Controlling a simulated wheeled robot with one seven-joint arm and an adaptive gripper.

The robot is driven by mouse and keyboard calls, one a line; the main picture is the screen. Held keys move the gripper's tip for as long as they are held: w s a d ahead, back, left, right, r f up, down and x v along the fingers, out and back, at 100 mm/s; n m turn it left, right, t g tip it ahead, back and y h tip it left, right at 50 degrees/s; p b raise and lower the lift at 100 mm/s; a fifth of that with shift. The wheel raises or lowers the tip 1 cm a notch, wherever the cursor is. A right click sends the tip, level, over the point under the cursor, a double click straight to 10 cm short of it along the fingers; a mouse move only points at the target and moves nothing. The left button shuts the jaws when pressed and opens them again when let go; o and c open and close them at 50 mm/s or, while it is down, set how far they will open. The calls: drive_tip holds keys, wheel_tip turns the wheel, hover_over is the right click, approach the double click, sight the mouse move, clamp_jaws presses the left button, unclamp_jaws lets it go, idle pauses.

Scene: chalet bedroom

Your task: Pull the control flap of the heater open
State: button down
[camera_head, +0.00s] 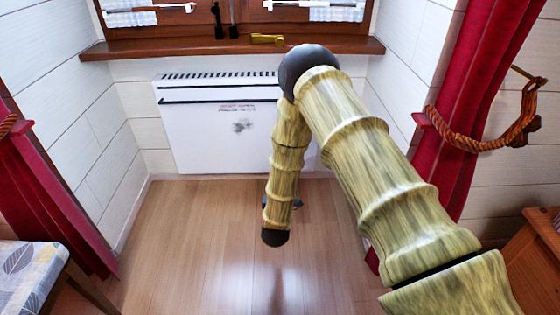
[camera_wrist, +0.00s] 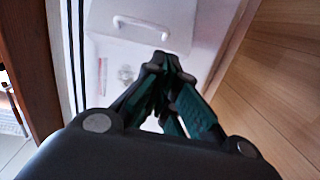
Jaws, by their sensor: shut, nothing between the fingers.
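The white heater (camera_head: 200,140) hangs on the wall under the window sill, with a dark slotted grille on top and a red label on its front. Its right part is hidden behind my arm in the head view. In the wrist view, a white handle (camera_wrist: 150,27) stands out from a pale flap (camera_wrist: 112,20) at the top. My gripper (camera_wrist: 160,60) is shut and empty, its fingertips just below the handle in the picture. I cannot tell whether they touch the flap. In the head view my gripper is mostly hidden behind my arm.
The brown window sill (camera_head: 120,50) juts out above the heater, with a brass-coloured object (camera_head: 267,39) on it. Red curtains (camera_head: 50,200) hang at both sides. A patterned cushioned seat (camera_head: 30,270) is at lower left. The wooden floor (camera_head: 180,250) before the heater is clear.

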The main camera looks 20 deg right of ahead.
drive_tip(key=r+b+x, duration=0.1)
drive_tip(key=b+x, duration=0.3)
drive_tip(key=x, duration=0.6)
drive_tip(key=shift+w+r, duration=0.4)
drive_tip(key=shift+w, duration=0.05)
drive_tip(key=shift+d+t, duration=0.1)
drive_tip(key=shift+t, duration=0.2)
